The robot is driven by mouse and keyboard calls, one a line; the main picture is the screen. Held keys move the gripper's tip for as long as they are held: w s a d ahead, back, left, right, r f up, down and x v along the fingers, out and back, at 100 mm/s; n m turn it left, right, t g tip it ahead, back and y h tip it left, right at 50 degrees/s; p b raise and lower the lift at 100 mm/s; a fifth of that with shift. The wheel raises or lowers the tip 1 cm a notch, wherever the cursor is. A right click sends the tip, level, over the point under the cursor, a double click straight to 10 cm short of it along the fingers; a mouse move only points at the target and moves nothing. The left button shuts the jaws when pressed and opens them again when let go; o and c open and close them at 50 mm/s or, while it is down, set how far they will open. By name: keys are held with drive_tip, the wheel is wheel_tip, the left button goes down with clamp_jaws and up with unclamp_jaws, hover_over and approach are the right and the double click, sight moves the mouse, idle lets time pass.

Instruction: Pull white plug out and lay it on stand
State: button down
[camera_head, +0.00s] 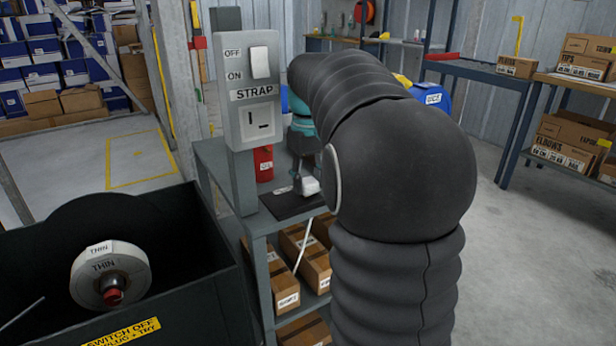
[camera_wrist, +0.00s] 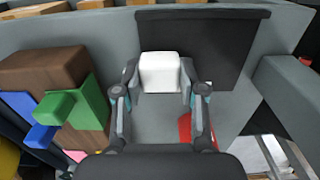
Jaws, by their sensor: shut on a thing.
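The white plug (camera_head: 309,187) is between the fingers of my gripper (camera_head: 300,180), low over the shelf top beside the strap panel. In the wrist view the plug (camera_wrist: 160,70) shows as a white block at the fingertips of my gripper (camera_wrist: 162,84), which is shut on it. The stand's dark mat (camera_head: 283,207) lies beneath or just beside the plug; I cannot tell whether they touch. The mat also shows in the wrist view (camera_wrist: 215,45). The strap panel's socket (camera_head: 262,128) has nothing in it. A white cord (camera_head: 304,243) hangs over the shelf's front edge.
A switch panel post (camera_head: 250,90) rises at the shelf's left. A red can (camera_head: 263,163) stands behind the mat. Wood and coloured blocks (camera_wrist: 60,105) lie left in the wrist view. A dark bin (camera_head: 200,300) holds a THIN roll (camera_head: 110,274).

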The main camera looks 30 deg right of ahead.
idle(0.3)
drive_tip(key=c, duration=0.6)
unclamp_jaws()
wheel_tip(320, 180, up, 12)
drive_tip(key=shift+f, duration=0.1)
idle(0.3)
